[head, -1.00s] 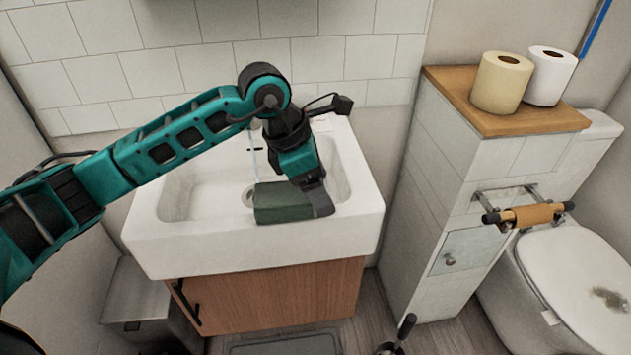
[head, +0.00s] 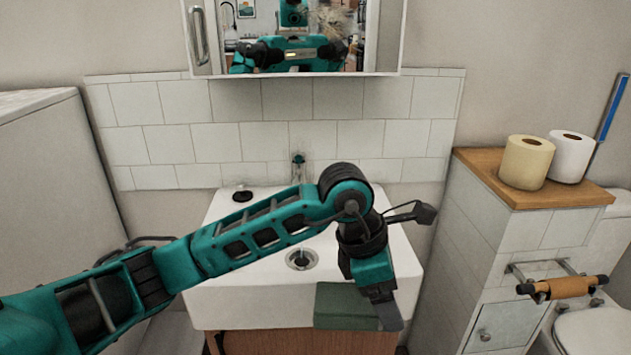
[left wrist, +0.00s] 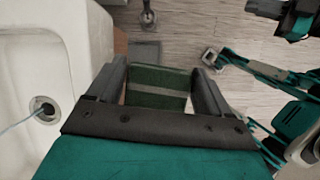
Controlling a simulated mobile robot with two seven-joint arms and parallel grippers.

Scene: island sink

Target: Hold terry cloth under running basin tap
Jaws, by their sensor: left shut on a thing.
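My left gripper (head: 385,308) is shut on the dark green terry cloth (head: 345,306), a folded block. It holds the cloth at the front of the white basin (head: 240,300), right of the middle. In the left wrist view the cloth (left wrist: 158,92) sits between the two fingers, over the floor beside the basin (left wrist: 35,65). The tap (head: 298,170) stands at the basin's back. A thin water stream (left wrist: 16,123) runs toward the drain (left wrist: 43,108), away from the cloth. My left forearm hides part of the basin. Parts of my right arm show in the left wrist view; its fingers are unclear.
A mirror cabinet (head: 295,40) hangs above the basin. A tiled ledge with a wooden top (head: 480,165) and two paper rolls (head: 528,162) stands at the right. A toilet-roll holder (head: 565,287) sticks out there. A wooden cabinet (head: 270,344) is under the basin.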

